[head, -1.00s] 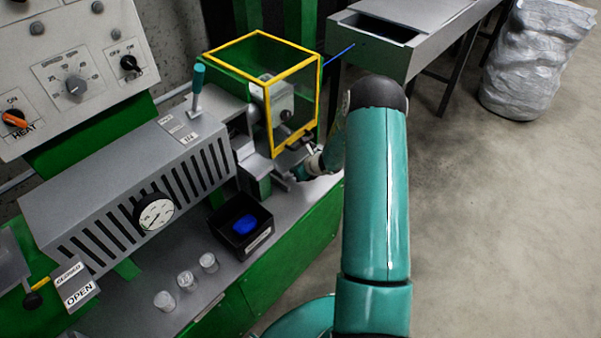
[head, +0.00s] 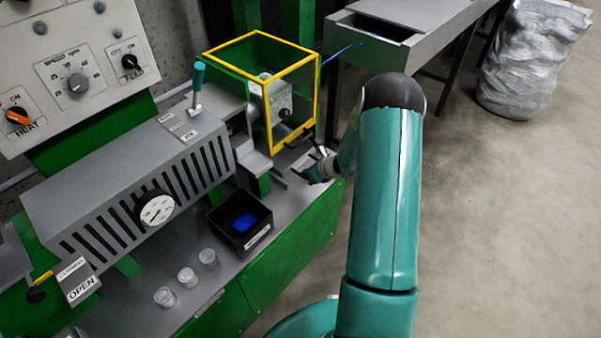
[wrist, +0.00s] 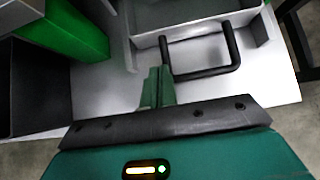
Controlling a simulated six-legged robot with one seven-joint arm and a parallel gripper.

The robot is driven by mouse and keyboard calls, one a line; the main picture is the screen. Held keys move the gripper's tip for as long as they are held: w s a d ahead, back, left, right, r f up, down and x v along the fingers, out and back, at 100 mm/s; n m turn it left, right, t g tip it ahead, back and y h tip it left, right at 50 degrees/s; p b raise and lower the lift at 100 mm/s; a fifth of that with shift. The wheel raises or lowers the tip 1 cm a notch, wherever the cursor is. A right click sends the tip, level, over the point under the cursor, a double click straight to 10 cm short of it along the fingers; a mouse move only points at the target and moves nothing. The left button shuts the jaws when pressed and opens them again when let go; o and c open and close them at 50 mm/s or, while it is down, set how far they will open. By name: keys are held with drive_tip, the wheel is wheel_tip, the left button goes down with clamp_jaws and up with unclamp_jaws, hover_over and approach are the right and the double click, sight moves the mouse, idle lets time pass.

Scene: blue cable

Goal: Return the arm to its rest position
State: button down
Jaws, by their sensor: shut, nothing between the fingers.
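My arm reaches forward in the head view, with its teal upper link in front. My gripper (head: 314,171) is low beside the front right of the yellow-framed guard (head: 291,70), above the bench edge. In the wrist view my gripper's fingers (wrist: 157,88) are together with nothing between them. They sit close to a black handle (wrist: 236,50) in the picture, and the exact gap is hard to judge. A thin blue cable (head: 343,54) runs from behind the guard to the grey trough (head: 408,38).
A black bin (head: 258,238) holds a blue lump (head: 243,222) on the bench. Several clear cups (head: 187,277) stand left of it. The grey vented housing (head: 110,190) has a gauge and a lever. A silver sack (head: 532,60) stands far right.

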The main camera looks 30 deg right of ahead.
drive_tip(key=v, duration=0.8)
drive_tip(key=s+a+r+n+g+y, duration=0.1)
drive_tip(key=s+a+r+n, duration=0.2)
drive_tip(key=a+r+n, duration=0.65)
drive_tip(key=s+a+r+n+g+y, duration=0.1)
drive_tip(key=s+a+r+n+g, duration=0.15)
drive_tip(key=a+r+n, duration=0.7)
drive_tip(key=s+a+r+n+h, duration=0.2)
drive_tip(key=s+r+n, duration=0.4)
drive_tip(key=s, duration=0.4)
drive_tip(key=s+a+r+n+h, duration=0.3)
drive_tip(key=s+r+n, duration=0.4)
drive_tip(key=s, duration=0.3)
drive_tip(key=shift+a+r+t, duration=0.35)
drive_tip(key=shift+a+r, duration=0.05)
drive_tip(key=shift+a, duration=0.05)
